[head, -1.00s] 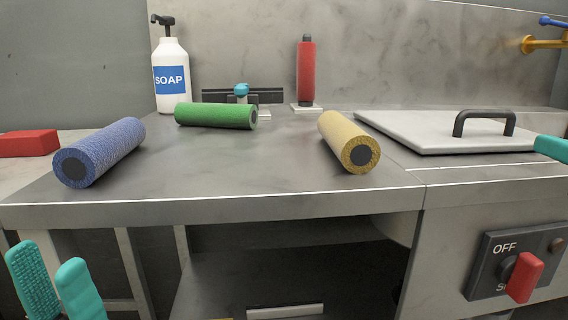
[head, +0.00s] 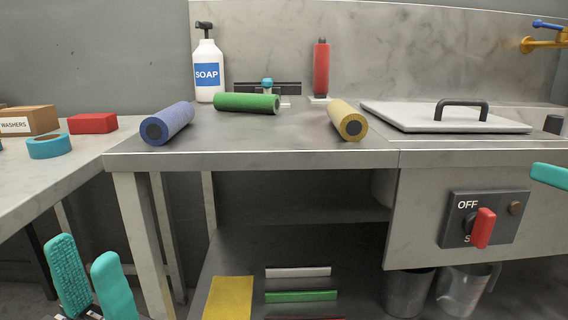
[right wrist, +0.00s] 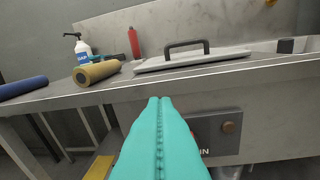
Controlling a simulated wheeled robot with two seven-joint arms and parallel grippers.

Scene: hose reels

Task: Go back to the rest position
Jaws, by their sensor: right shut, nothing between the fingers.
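My left gripper (head: 90,282) shows its two teal fingers apart with nothing between them, low at the left of the head view, in front of the bench. My right gripper shows as a teal fingertip at the right edge of the head view (head: 550,176). In the right wrist view its two teal fingers (right wrist: 159,110) are pressed together and empty, in front of the bench's front edge.
The steel bench (head: 250,160) carries a blue roll (head: 172,120), a green roll (head: 245,102), a yellow roll (head: 345,118), a soap bottle (head: 208,75), a red roll on a stand (head: 321,70) and a handled lid (head: 400,115). A switch box (head: 485,218) is on its front.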

